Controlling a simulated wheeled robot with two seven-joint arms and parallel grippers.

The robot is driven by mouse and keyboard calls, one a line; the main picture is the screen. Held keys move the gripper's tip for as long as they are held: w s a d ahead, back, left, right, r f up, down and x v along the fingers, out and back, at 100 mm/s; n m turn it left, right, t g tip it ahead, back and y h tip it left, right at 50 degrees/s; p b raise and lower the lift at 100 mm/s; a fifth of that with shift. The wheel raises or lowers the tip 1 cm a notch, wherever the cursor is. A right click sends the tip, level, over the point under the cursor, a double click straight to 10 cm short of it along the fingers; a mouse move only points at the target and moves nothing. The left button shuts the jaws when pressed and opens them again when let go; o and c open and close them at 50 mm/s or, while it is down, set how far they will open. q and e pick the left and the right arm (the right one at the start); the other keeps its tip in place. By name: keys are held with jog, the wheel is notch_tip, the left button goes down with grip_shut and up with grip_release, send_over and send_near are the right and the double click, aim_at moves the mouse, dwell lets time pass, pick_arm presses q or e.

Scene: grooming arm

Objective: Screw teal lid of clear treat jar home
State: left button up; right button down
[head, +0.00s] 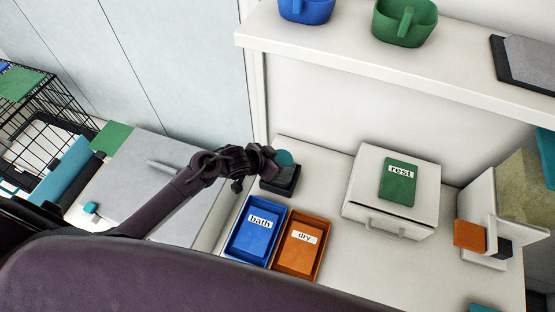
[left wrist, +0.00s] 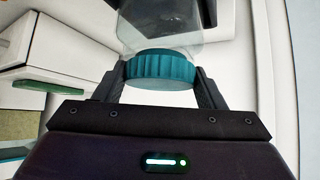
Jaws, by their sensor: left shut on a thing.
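The teal lid (left wrist: 160,68) with a ribbed edge sits on the mouth of the clear treat jar (left wrist: 165,28) in the left wrist view. My left gripper (left wrist: 161,80) is shut on the lid, one finger on each side. In the head view the lid (head: 285,158) shows at the tip of my left gripper (head: 272,160), above a dark square holder (head: 281,182). The jar is mostly hidden there. Whether the lid is fully seated cannot be told. My right gripper is not in view.
A blue "bath" tray (head: 232,252) and an orange "dry" tray (head: 318,268) stand just in front of the holder. A white drawer box (head: 357,210) with a green "rest" card stands to the right. A shelf (head: 350,62) overhangs the back.

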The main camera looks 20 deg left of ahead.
pick_arm(q)
jog(key=shift+s+f, duration=0.1)
jog(key=o, duration=1.3)
jog(key=shift+f, duration=0.15)
jog(key=shift+s, duration=0.1)
jog(key=v, duration=0.8)
jog(key=shift+w+b, duration=0.25)
jog(key=shift+b, duration=0.1)
